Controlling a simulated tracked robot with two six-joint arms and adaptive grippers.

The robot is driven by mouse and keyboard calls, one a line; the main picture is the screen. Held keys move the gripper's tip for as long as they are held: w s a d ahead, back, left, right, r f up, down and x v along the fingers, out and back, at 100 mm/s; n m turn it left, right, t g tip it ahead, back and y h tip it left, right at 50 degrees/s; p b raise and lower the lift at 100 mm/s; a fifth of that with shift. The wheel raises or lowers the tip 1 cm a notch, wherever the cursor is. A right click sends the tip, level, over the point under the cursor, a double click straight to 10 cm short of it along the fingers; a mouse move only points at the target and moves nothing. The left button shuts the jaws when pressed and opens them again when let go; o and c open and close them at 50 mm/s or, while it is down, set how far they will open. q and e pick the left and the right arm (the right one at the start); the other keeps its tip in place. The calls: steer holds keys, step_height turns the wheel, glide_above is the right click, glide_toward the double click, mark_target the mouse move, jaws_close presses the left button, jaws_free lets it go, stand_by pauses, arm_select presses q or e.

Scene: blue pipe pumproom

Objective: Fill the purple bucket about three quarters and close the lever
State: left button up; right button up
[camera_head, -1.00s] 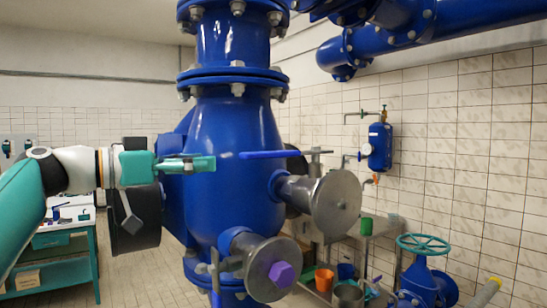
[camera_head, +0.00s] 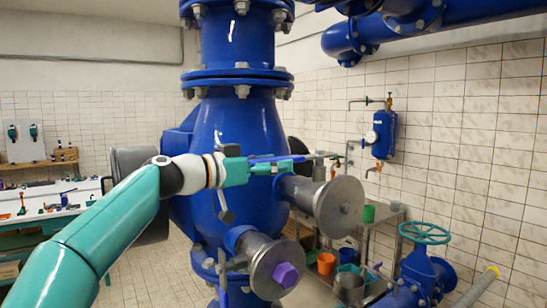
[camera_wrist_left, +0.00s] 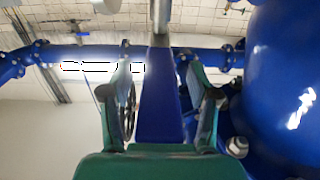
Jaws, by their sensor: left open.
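A blue lever (camera_head: 277,158) sits over a metal outlet with a round grey flange (camera_head: 338,208) on the big blue pipe body. My left gripper (camera_head: 270,168) is at the lever's near end. In the left wrist view, the lever (camera_wrist_left: 160,95) runs between the two spread fingers of my left gripper (camera_wrist_left: 160,105), with gaps on both sides. I cannot make out a purple bucket in either view. My right gripper is not in view.
An orange bucket (camera_head: 326,263), a metal bucket (camera_head: 349,289) and a green cup (camera_head: 369,213) stand around a metal table at the right. A blue valve with a teal handwheel (camera_head: 424,233) stands at the front right. A workbench with tools is at the left.

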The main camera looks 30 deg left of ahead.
arm_select(q)
steer(key=shift+w, duration=0.1)
jaws_close()
stand_by(0.3)
